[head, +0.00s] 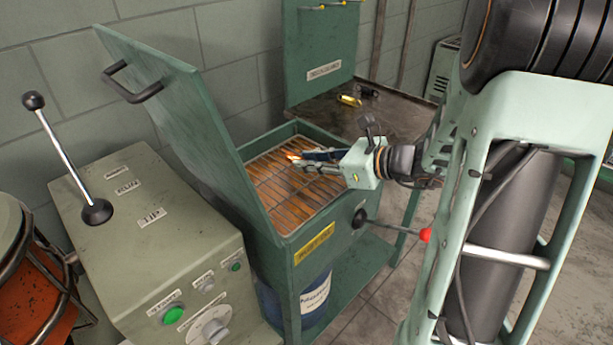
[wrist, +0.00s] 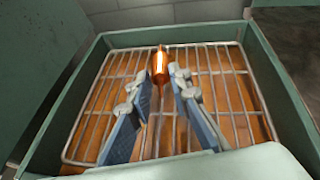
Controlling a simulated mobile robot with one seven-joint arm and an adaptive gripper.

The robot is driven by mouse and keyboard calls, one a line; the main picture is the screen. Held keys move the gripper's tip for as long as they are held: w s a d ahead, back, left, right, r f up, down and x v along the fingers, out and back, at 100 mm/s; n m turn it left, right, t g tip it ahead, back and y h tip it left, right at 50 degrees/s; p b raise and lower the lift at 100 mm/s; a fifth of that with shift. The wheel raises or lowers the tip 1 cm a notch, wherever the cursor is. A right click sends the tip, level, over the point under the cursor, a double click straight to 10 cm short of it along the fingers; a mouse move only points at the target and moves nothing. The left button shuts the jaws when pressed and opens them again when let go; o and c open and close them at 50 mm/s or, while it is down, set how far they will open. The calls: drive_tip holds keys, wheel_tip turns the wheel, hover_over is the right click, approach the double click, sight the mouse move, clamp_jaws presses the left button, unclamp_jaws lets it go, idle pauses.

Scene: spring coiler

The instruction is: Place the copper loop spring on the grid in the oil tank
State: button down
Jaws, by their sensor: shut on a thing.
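The copper loop spring (wrist: 160,63) is a shiny orange-copper piece between my fingertips in the wrist view. In the head view it shows as a small bright spot (head: 292,155) at the end of my gripper (head: 303,158). My gripper, also in the wrist view (wrist: 164,78), is shut on the spring, over the far part of the grid. The wire grid (head: 284,211) lies inside the green oil tank (head: 288,240), with orange-brown oil showing under it. I cannot tell whether the spring touches the grid.
The tank's lid (head: 190,115) stands open on the left, with a black handle. A grey control box (head: 150,230) with a lever stands at the left front. Behind the tank is a dark worktable (head: 400,118) with small items. A red-tipped lever (head: 425,235) sticks out at the right.

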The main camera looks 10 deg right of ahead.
sight(307, 182)
drive_tip(key=shift+w+a+f, duration=0.15)
drive_tip(key=shift+f, duration=0.15)
drive_tip(key=shift+w+a+f+b, duration=0.15)
drive_tip(key=shift+f+b, duration=0.4)
drive_tip(key=shift+f, duration=1.1)
drive_tip(key=shift+f, duration=0.15)
drive_tip(key=c, duration=1.8)
unclamp_jaws()
drive_tip(key=shift+o, duration=0.2)
drive_tip(key=shift+r, duration=0.25)
drive_tip(key=p+v, duration=0.2)
drive_tip(key=v, duration=1)
drive_tip(key=shift+f, duration=0.1)
